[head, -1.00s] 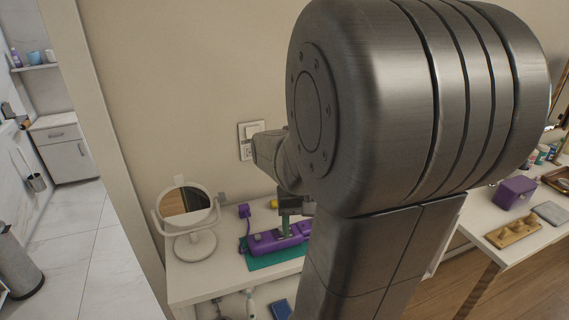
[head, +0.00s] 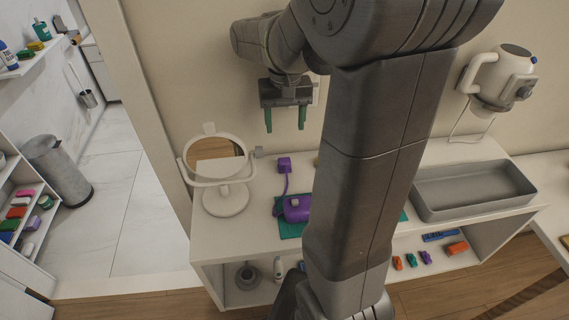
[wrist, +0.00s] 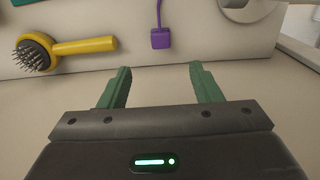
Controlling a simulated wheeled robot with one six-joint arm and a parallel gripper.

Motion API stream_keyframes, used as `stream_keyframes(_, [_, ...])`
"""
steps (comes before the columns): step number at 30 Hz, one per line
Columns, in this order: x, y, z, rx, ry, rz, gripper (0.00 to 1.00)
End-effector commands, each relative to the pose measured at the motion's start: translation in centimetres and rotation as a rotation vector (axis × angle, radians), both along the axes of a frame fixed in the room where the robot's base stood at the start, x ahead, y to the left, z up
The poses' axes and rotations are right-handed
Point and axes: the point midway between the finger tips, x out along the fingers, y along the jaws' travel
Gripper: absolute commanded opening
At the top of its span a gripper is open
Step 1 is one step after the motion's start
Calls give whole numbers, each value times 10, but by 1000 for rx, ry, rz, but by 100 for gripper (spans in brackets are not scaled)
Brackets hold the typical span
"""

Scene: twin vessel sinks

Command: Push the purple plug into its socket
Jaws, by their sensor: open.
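The plug also shows in the wrist view (wrist: 160,39), beyond and between my fingertips. My gripper (head: 285,128), with green fingers, is open and empty, raised in front of the wall above the counter; it shows in the wrist view too (wrist: 160,68). A pale wall plate (head: 317,88) is mostly hidden behind my gripper. I cannot make out socket holes.
A round white mirror (head: 226,195) stands left of the plug. A yellow-handled hairbrush (wrist: 85,46) lies on the counter. A grey basin (head: 475,191) is at the right, below a white wall-mounted appliance (head: 498,77). My arm hides the counter's middle.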

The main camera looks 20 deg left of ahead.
Motion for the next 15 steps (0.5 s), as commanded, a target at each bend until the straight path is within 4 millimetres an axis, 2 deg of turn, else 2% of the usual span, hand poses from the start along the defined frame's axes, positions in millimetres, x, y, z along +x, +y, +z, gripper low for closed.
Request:
stream_keyframes(4, [0, -1, -18, -5, 4, 0, 58])
stream_keyframes(12, [0, 0, -70, -3, 4, -1, 58])
stream_keyframes(15, [0, -1, -81, -3, 3, -1, 58])
